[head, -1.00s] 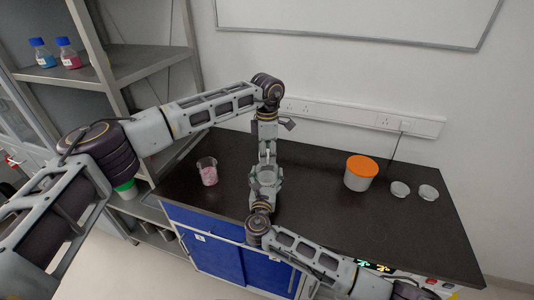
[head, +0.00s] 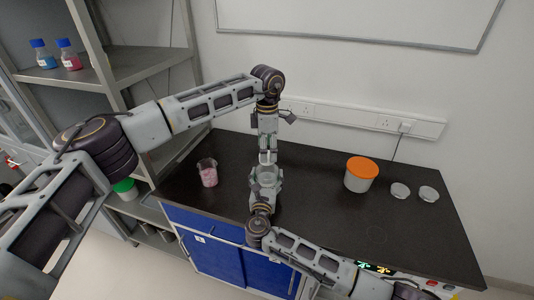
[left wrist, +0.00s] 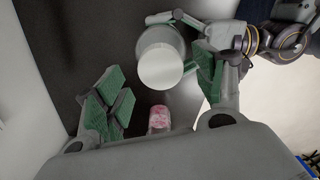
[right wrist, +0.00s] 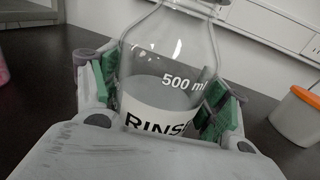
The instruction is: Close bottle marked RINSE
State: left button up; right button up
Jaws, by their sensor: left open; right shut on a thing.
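The clear RINSE bottle (right wrist: 160,100) is upright between the pads of my right gripper (right wrist: 165,90), which is shut on it. It holds some clear liquid; its mouth is cut off in the right wrist view. In the head view the bottle (head: 266,172) is in the middle, below my left gripper (head: 268,146). My left gripper is open, its green pads wide apart in the left wrist view. A white round cap (left wrist: 161,66) shows between those pads, over the bottle top and clear of both pads. I cannot tell whether it is fully seated.
A beaker with pink contents (head: 208,175) stands left of the bottle on the black bench (head: 330,215). An orange-lidded tub (head: 361,174) and two small pale dishes (head: 400,190) are on the right. A metal shelf (head: 140,62) with blue-capped bottles stands at the left.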

pick_arm(q)
notch_tip(320, 180, up, 9)
jog(key=shift+r, duration=0.2)
dwell(0.3)
pick_arm(e)
jog(key=o, duration=2)
jog(key=shift+o, duration=0.2)
jog(key=shift+s+a, duration=0.25)
jog(key=shift+s, duration=1.75)
jog(key=shift+s+a, duration=0.2)
jog(key=shift+s, duration=1.75)
jog(key=shift+s+a, duration=0.25)
jog(key=shift+s, duration=1.75)
